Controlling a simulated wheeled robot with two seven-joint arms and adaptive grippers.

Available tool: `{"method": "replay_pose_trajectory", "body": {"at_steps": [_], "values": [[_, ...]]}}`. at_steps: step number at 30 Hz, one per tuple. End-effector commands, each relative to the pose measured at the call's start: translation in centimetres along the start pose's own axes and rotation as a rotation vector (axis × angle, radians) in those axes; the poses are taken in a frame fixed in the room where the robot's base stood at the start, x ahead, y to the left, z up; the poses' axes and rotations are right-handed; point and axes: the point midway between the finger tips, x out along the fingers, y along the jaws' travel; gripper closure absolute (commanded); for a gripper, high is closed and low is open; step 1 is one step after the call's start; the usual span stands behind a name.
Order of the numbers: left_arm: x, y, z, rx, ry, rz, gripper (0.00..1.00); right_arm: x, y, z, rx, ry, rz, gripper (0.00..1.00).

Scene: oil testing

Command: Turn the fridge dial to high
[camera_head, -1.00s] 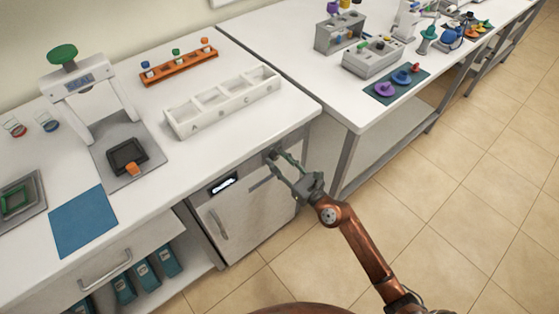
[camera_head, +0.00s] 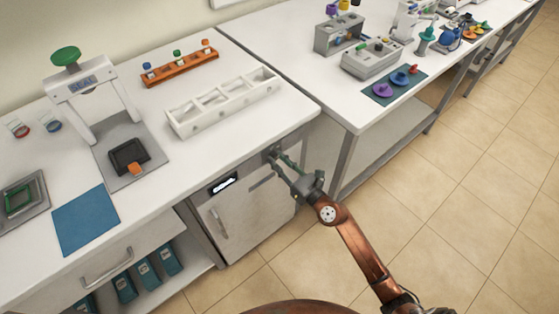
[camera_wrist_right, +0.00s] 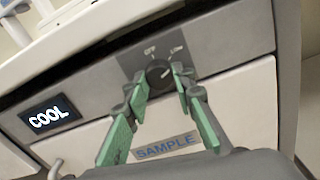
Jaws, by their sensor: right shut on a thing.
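The fridge (camera_head: 243,212) is a grey and white unit under the bench, with its door closed. Its dark round dial (camera_wrist_right: 158,73) sits on the grey control panel, with small labels above it that seem to read OFF and LOW. A light mark on the dial points up and right. My right gripper (camera_wrist_right: 161,90), with green finger pads, has its fingertips on either side of the dial and is shut on it. In the head view the right gripper (camera_head: 275,160) reaches the fridge's upper right corner and mostly hides the dial. My left gripper is not in view.
The fridge display (camera_wrist_right: 46,117) reads COOL. A SAMPLE label (camera_wrist_right: 167,146) is below the dial. The bench top (camera_head: 235,125) overhangs the panel, with a white rack (camera_head: 222,102) near its edge. A second table (camera_head: 345,105) stands to the right. The floor in front is clear.

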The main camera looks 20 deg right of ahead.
Motion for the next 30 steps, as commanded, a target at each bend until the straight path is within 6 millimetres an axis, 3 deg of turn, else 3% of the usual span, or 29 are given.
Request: {"method": "replay_pose_trajectory", "body": {"at_steps": [14, 30], "values": [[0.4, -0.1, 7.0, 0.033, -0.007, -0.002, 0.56, 0.0, 0.1, 0.3, 0.439, 0.000, 0.000, 1.00], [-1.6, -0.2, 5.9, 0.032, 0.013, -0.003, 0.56, 0.0, 0.1, 0.2, 0.830, 0.000, -0.001, 1.00]]}}
